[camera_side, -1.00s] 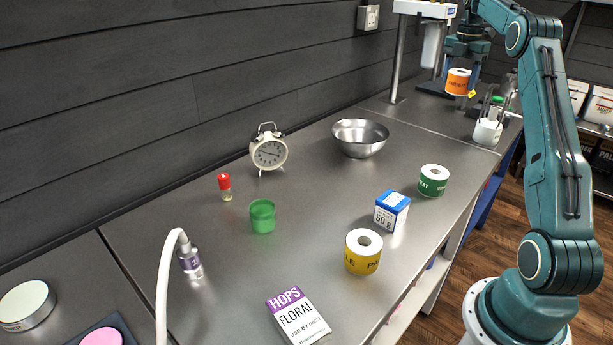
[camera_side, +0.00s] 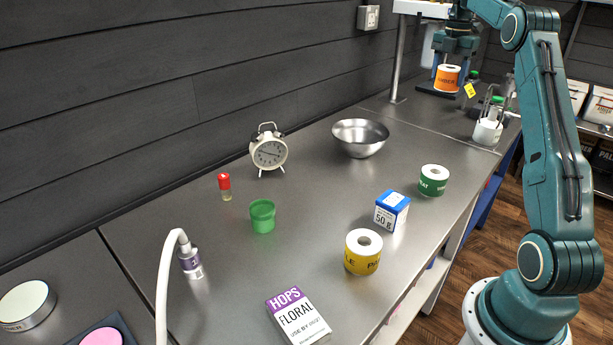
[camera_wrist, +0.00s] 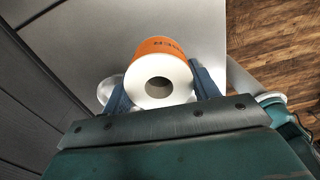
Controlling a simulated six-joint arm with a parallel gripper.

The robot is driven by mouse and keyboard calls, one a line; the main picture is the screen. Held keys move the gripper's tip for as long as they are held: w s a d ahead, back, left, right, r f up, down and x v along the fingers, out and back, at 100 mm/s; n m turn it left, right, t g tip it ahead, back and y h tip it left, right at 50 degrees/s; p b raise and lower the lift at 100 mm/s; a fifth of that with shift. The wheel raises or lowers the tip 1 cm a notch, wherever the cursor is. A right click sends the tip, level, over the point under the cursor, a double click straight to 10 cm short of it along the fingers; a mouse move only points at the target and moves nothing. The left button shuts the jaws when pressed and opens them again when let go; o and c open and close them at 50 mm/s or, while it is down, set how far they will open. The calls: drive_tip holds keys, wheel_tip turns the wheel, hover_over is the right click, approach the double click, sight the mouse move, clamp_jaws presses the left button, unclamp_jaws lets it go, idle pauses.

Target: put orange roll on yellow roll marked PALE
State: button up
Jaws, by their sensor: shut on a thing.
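The orange roll (camera_side: 447,79) is held in my gripper (camera_side: 449,66), up in the air at the far back right of the side view. In the wrist view the orange roll (camera_wrist: 160,78) sits between the two fingers of my gripper (camera_wrist: 162,92), its white end and core hole facing the camera. The yellow roll marked PALE (camera_side: 362,254) stands upright on the steel bench near its front right edge, with its hole up and its top bare. My gripper is far behind and above the yellow roll.
A green-labelled roll (camera_side: 432,180), a blue and white box (camera_side: 391,211) and a hops box (camera_side: 297,316) stand near the yellow roll. A steel bowl (camera_side: 360,138), an alarm clock (camera_side: 268,153) and a green cup (camera_side: 262,216) are farther left. A white tool pot (camera_side: 487,132) stands at the back right.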

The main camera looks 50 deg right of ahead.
drive_tip(key=w+a+r+n, duration=0.1)
drive_tip(key=w+a+r, duration=0.15)
drive_tip(key=a, duration=0.45)
drive_tip(key=w+a+r+n, duration=0.1)
drive_tip(key=w+a+n, duration=0.15)
drive_tip(key=a, duration=0.45)
drive_tip(key=r+n, duration=0.2)
drive_tip(key=n, duration=0.7)
hover_over(365, 243)
drive_tip(key=shift+m, duration=0.25)
wheel_tip(365, 243, down, 16)
drive_tip(key=shift+r, duration=0.1)
drive_tip(key=shift+f, duration=2.2)
drive_tip(key=shift+f, duration=0.1)
